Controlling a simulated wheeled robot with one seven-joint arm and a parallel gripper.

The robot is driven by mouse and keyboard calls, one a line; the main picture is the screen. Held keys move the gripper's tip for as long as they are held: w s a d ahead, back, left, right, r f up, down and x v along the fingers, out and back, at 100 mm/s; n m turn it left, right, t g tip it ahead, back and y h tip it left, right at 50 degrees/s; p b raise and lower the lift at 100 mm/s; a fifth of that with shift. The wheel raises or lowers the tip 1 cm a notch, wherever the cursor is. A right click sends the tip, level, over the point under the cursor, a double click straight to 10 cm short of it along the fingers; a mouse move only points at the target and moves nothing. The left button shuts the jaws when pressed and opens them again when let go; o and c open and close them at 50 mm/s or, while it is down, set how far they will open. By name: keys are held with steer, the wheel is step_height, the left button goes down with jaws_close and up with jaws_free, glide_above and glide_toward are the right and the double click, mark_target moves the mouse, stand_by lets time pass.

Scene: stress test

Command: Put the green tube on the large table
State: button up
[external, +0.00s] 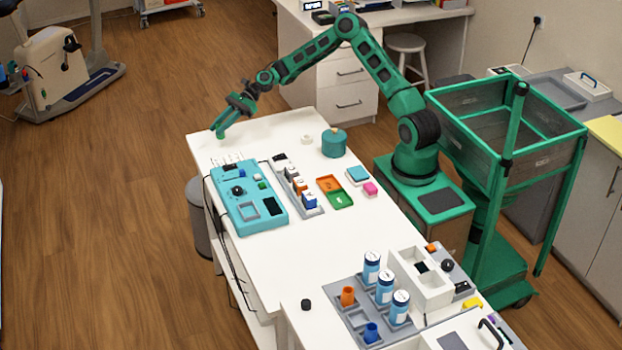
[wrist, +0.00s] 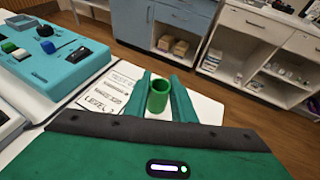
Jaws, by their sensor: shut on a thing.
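The green tube (wrist: 158,97) is a short, open-topped cylinder, upright between the two fingers of my gripper (wrist: 160,98) in the wrist view. My gripper (external: 219,132) is shut on it at the far left corner of the long white table (external: 375,225), which looks like the large table. In the external view only a small green bit of the tube (external: 220,136) shows below the fingers. I cannot tell whether its bottom touches the tabletop.
A printed sheet (wrist: 110,88) lies beside the gripper. A tray with blue-labelled bottles (external: 384,287) is at the near end. Free tabletop lies right of the device.

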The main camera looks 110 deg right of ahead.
steer(key=shift+f, duration=1.95)
steer(key=shift+f, duration=0.1)
steer(key=o, duration=1)
